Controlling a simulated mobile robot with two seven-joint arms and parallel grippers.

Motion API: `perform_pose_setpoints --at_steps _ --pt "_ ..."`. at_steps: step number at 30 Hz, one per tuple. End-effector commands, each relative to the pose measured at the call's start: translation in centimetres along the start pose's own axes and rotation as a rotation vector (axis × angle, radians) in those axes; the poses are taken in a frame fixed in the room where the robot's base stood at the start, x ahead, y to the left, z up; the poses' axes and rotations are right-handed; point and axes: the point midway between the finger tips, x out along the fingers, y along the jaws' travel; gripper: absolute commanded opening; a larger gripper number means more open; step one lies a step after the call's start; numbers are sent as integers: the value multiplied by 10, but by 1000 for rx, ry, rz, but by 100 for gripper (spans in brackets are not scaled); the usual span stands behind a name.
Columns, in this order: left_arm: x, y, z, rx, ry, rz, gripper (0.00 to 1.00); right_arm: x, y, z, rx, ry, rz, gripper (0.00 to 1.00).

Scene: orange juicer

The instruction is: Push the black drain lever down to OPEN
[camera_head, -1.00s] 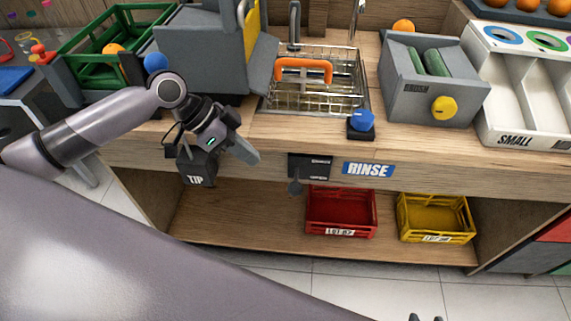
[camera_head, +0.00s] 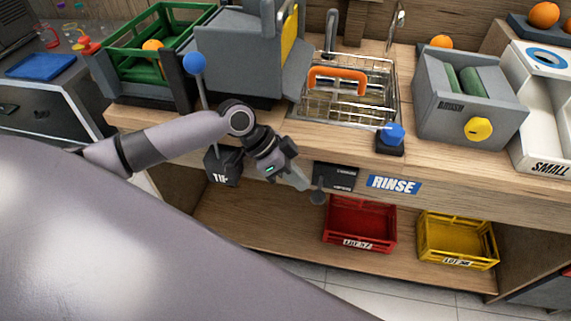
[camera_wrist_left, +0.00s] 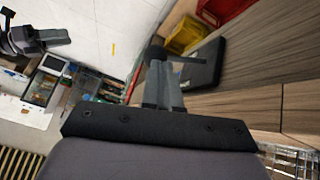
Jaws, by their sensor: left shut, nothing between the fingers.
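The black drain lever has a dark plate (camera_head: 336,177) on the counter's front face and a round dark knob (camera_head: 318,197) at its lower left. My left gripper (camera_head: 303,183) is shut and empty, its fingertips just left of the knob. In the left wrist view, the knob (camera_wrist_left: 155,51) is at the ends of the grey fingers (camera_wrist_left: 162,68), with the plate (camera_wrist_left: 207,62) to the right. I cannot tell whether fingertips and knob touch. My right gripper (camera_wrist_left: 45,38) appears small at the left of the wrist view; its finger gap is unclear.
A blue RINSE label (camera_head: 394,185) is right of the plate. A black TIP box (camera_head: 223,166) hangs left of my gripper. The sink basket (camera_head: 345,105) is above on the counter. Red (camera_head: 360,222) and yellow (camera_head: 458,240) crates sit on the lower shelf.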

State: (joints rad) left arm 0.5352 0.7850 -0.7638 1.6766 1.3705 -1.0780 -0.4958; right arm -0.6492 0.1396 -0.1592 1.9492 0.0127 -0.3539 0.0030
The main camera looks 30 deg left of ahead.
Motion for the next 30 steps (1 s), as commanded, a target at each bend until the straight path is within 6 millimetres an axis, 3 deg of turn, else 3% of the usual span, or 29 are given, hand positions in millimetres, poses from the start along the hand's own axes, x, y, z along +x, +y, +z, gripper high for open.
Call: perform_pose_setpoints --at_steps 6,21,30 --pt "18 0 0 1 1 -1 0 0 0 0 0 -1 0 43" --pt "21 0 1 8 1 -9 0 0 0 0 0 -1 0 43" --pt "30 0 10 86 31 -101 0 1 0 2 0 -1 0 43"
